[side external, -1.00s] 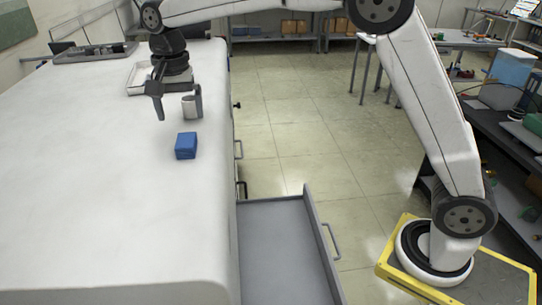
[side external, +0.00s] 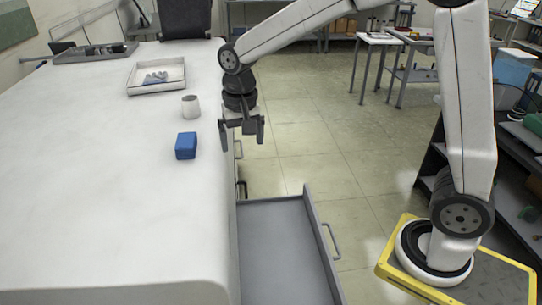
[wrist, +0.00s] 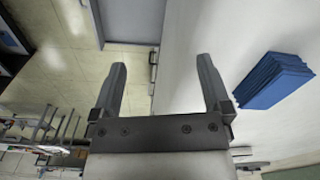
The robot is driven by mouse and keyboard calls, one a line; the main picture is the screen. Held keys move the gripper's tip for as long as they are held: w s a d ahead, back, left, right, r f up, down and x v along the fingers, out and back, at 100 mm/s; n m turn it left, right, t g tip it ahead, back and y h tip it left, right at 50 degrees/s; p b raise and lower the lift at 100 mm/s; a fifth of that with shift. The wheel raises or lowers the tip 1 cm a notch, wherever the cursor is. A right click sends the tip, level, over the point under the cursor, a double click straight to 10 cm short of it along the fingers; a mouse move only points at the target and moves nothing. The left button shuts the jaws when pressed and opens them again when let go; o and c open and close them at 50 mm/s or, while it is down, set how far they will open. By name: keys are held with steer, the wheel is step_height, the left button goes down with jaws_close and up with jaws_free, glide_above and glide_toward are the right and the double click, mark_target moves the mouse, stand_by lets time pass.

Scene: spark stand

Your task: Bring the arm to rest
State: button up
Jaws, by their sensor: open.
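My gripper (side external: 242,145) is open and empty.
A white tray (side external: 140,91) with small grey items lies farther back. A drawer (side external: 283,245) stands open at the table's right side. The near tabletop is clear.

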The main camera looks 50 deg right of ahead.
steer(key=s+d+f+n+t, duration=0.1)
steer(key=s+d+f+n, duration=0.1)
steer(key=s, duration=0.4)
steer(key=s+d+f+n+t, duration=0.1)
steer(key=s+d+f+n, duration=0.1)
steer(key=s+f+n, duration=0.2)
steer(key=s+f, duration=0.3)
steer(key=shift+s+f, duration=0.2)
